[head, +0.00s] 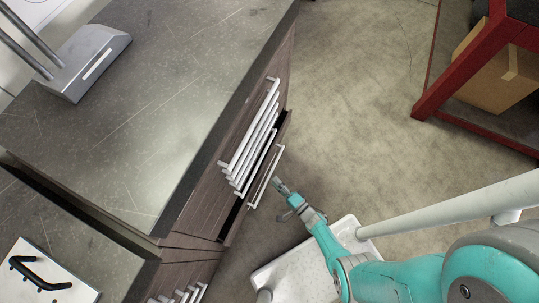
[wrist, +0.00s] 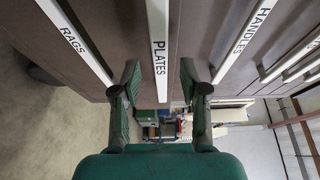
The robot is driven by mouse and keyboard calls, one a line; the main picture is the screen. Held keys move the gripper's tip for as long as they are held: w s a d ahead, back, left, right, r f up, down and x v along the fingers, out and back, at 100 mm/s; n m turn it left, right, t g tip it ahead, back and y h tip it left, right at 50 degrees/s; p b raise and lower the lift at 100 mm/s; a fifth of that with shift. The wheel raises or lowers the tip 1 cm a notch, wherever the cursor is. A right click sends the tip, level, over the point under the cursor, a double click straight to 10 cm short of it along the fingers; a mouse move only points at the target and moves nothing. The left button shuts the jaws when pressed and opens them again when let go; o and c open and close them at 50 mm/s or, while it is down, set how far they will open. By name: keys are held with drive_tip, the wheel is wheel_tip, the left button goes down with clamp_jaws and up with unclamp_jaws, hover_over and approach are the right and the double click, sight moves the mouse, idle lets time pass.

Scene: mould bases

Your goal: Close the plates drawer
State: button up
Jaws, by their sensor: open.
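The plates drawer shows in the wrist view by its white handle (wrist: 158,35) marked PLATES. This handle runs up and down the picture between the two fingers of my gripper (wrist: 160,72), which are apart. I cannot tell whether they touch it. In the head view one drawer (head: 284,128) stands partly out of the cabinet, with a dark gap behind its front and a white bar handle (head: 264,180). Its label is not readable there. My gripper (head: 279,184) is right beside that handle, on its outer side.
In the wrist view the RAGS handle (wrist: 78,40) is to the left and the HANDLES handle (wrist: 244,40) to the right. A grey worktop (head: 130,110) tops the cabinet. A red-framed stand (head: 460,75) with a cardboard box (head: 497,75) is at upper right. Floor between is clear.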

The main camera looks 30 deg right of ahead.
sight(270, 175)
drive_tip(key=shift+x, duration=2.35)
clamp_jaws()
